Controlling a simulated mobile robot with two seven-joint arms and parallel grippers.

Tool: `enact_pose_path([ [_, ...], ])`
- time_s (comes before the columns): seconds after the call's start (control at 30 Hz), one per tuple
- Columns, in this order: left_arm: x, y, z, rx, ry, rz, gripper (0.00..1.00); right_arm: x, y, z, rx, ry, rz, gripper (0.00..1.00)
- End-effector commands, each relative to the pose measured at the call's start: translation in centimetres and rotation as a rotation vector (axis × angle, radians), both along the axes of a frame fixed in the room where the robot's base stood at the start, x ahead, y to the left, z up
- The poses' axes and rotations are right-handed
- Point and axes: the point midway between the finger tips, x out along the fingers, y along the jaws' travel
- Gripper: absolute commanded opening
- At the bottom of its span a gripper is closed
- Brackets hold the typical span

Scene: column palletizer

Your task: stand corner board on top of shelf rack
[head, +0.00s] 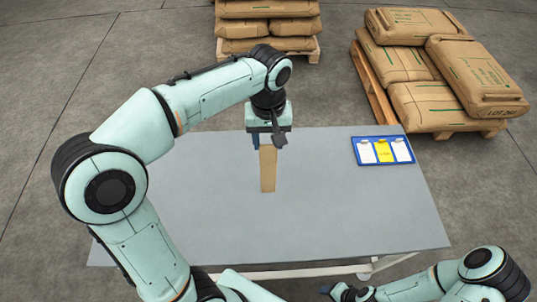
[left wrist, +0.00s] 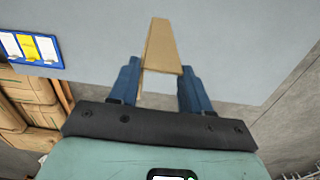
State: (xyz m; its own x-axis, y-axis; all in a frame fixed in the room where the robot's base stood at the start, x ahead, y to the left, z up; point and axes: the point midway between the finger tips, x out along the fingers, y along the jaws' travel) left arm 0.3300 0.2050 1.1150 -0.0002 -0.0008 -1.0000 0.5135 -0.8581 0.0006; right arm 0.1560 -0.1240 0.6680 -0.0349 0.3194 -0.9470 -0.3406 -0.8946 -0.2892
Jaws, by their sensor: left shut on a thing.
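The corner board (head: 268,170) is a narrow tan strip below my left gripper (head: 268,140), over the grey flat top (head: 340,215) that I take to be the shelf rack's. The board looks upright; I cannot tell whether its lower end touches the top. In the left wrist view the corner board (left wrist: 162,45) runs away from between the blue fingers of my left gripper (left wrist: 160,88), which is shut on its near end. My right gripper (head: 342,291) shows only in part at the bottom edge of the head view, away from the board; its jaws are unclear.
A blue panel (head: 383,150) with white and yellow sheets lies at the top's far right corner. Pallets of brown sacks (head: 425,75) stand beyond at the right, and another sack stack (head: 268,27) stands at the back. Much of the grey top is clear.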

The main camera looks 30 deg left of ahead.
Motion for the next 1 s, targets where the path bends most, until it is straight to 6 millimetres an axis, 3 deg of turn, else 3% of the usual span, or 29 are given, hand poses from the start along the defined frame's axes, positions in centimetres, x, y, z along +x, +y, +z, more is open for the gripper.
enact_pose_path([
  [0.5, 0.0, 0.0, -6.0, 0.0, 0.0, 0.001, 0.03, -1.0, 0.0, -1.1, 0.0, 0.011, 0.0, 0.55],
  [0.93, 0.1, 0.0, -6.5, 0.0, -0.001, 0.001, 0.03, -1.3, 0.0, -1.4, 0.001, 0.014, 0.001, 0.55],
  [0.97, 0.1, 0.0, -6.5, 0.0, -0.001, 0.001, 0.57, -1.2, 0.0, -1.3, 0.0, 0.013, 0.0, 0.55],
  [1.0, 0.1, 0.0, -6.4, 0.0, -0.001, 0.001, 0.7, -1.2, 0.0, -1.3, 0.0, 0.013, 0.0, 0.55],
])
